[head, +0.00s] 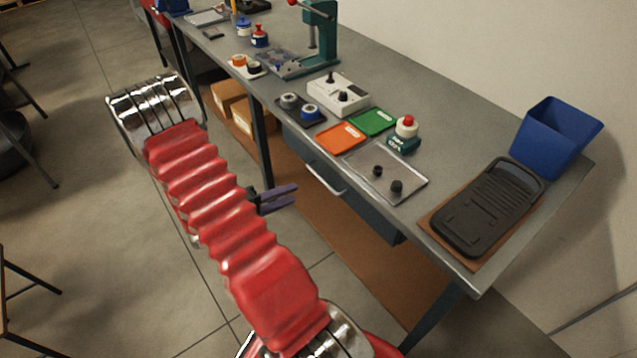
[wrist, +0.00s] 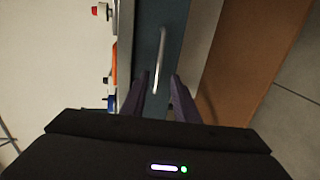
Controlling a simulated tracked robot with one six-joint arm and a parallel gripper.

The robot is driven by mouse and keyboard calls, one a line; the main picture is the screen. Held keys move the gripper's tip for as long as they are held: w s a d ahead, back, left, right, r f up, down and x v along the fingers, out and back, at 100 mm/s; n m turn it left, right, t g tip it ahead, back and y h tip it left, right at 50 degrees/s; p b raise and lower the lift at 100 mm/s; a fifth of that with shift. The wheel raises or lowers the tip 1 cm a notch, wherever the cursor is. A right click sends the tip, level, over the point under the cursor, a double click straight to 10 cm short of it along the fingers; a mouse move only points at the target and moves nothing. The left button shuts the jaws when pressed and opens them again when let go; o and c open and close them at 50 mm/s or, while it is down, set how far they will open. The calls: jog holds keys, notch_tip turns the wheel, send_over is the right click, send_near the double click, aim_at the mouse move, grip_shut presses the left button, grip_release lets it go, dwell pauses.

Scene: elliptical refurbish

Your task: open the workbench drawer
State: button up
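The workbench drawer (head: 352,203) is a blue-grey front under the bench top, and it looks closed. Its silver bar handle (head: 326,180) runs along the front. In the wrist view the handle (wrist: 160,58) lies straight ahead of my gripper (wrist: 158,82), roughly in line with the gap between the fingers. My gripper (head: 292,194) is to the left of the handle in the head view, apart from it. The finger bases are hidden by the wrist housing.
The bench top (head: 440,205) holds a metal tray (head: 405,190), a black device (head: 490,205), a blue bin (head: 555,138), orange (head: 341,138) and green (head: 373,122) trays. Cardboard boxes (head: 228,98) sit on the lower shelf. The floor left of the bench is clear near my arm.

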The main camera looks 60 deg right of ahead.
jog(key=x, duration=1.1)
jog(key=shift+s+d, duration=0.15)
jog(key=shift+d, duration=0.15)
jog(key=shift+c, duration=0.3)
grip_shut()
